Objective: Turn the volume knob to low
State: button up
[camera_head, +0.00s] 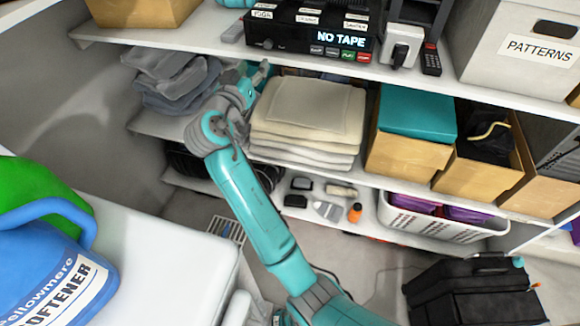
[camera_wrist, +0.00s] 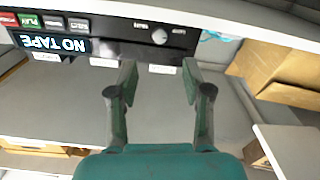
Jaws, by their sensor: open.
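A black device (camera_head: 300,38) stands on the upper shelf in the head view, with a lit "NO TAPE" display and a row of buttons. Its front is upside down in the wrist view (camera_wrist: 115,38). The small round grey volume knob (camera_wrist: 159,36) is on that front, with tiny lettering on each side that I cannot read. The knob also shows at the device's lower left in the head view (camera_head: 268,44). My gripper (camera_wrist: 158,74) is open and empty, its two fingers apart with the knob lined up between and beyond them. It appears not to touch the knob.
The upper shelf edge (camera_head: 200,48) runs close to my gripper. Folded cream cloths (camera_head: 305,120) and grey cloths (camera_head: 172,80) lie on the shelf below. A white adapter (camera_head: 403,42) and a black remote (camera_head: 431,60) are right of the device. A cardboard box (camera_wrist: 285,65) shows in the wrist view.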

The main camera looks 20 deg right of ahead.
aim_at(267, 46)
jog(key=x, duration=0.9)
jog(key=shift+w+d, duration=0.25)
jog(key=m, duration=0.2)
jog(key=shift+f+m, duration=0.1)
jog(key=shift+m, duration=0.2)
jog(key=v, duration=1.1)
jog(key=s+d+f+n+y, duration=0.1)
jog(key=s+f+n+y, duration=0.1)
jog(key=s+f, duration=0.2)
jog(key=s+d+f+n+y, duration=0.1)
jog(key=s+f, duration=0.4)
jog(key=f, duration=0.6)
jog(key=s+d+f+n+y, duration=0.1)
jog(key=s+f+n+y, duration=0.2)
jog(key=f, duration=0.5)
jog(key=shift+s+n+t, duration=0.3)
jog(key=shift+s, duration=0.55)
